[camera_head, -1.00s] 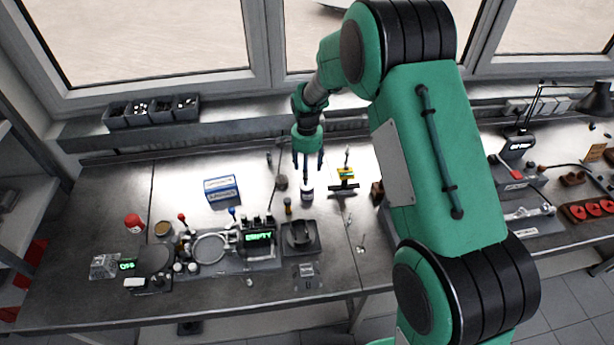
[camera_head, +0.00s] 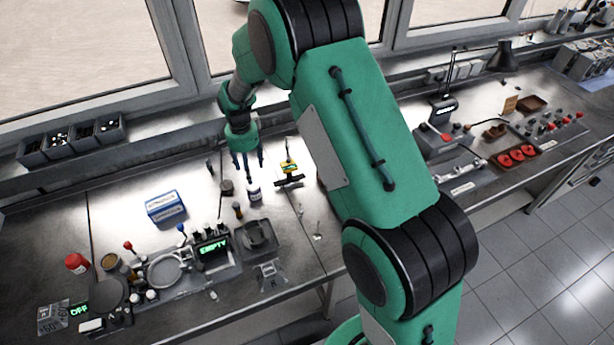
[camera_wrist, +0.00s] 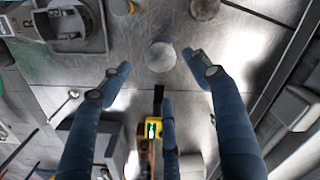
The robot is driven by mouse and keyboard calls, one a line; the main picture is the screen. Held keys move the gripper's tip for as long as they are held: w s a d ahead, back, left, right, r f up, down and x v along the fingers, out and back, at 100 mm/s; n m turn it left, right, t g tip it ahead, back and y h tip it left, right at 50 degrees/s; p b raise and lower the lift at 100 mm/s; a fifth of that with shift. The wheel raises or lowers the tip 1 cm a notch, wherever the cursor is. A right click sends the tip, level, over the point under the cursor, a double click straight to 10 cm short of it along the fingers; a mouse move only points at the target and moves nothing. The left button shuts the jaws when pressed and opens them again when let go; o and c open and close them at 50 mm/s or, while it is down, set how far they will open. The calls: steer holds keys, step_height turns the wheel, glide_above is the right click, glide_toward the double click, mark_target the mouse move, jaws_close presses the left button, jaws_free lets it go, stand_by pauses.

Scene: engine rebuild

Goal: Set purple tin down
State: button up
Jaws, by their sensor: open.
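A small round tin (camera_head: 254,192) with a pale lid and a dark band stands upright on the metal bench; its purple colour is hard to make out in the head view. The wrist view shows its pale, faintly purple lid (camera_wrist: 161,56) from above. My gripper (camera_head: 249,170) is over the tin, pointing down, with its fingers apart. In the wrist view the lid lies between the two blue fingertips (camera_wrist: 158,68), with clear gaps on both sides, and nothing is held. How far the fingertips are above the lid is hard to tell.
A dark round-topped fixture (camera_head: 257,236) and an amber-topped bottle (camera_head: 238,210) are close in front. A blue-and-white box (camera_head: 165,206) stands to the left.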

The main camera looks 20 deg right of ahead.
steer(key=s+d+r+n+t, duration=0.1)
steer(key=s+d+r+n, duration=0.1)
steer(key=s+r, duration=0.85)
steer(key=s+d+r+n+t, duration=0.25)
steer(key=s+r, duration=0.25)
steer(key=r, duration=1)
steer(key=s+d+r+n, duration=0.1)
steer(key=s+r, duration=0.1)
steer(key=s, duration=0.7)
steer(key=s+d+r+n+t, duration=0.1)
steer(key=s+r+n, duration=0.1)
steer(key=s, duration=0.7)
steer(key=s+d+r+n+t, duration=0.1)
steer(key=s+r, duration=0.3)
steer(key=s, duration=0.4)
steer(key=shift+s+d, duration=0.4)
steer(key=shift+d, duration=0.2)
steer(key=shift+n, duration=0.25)
step_height(320, 180, down, 10)
steer(key=b, duration=1)
steer(key=shift+r, duration=0.15)
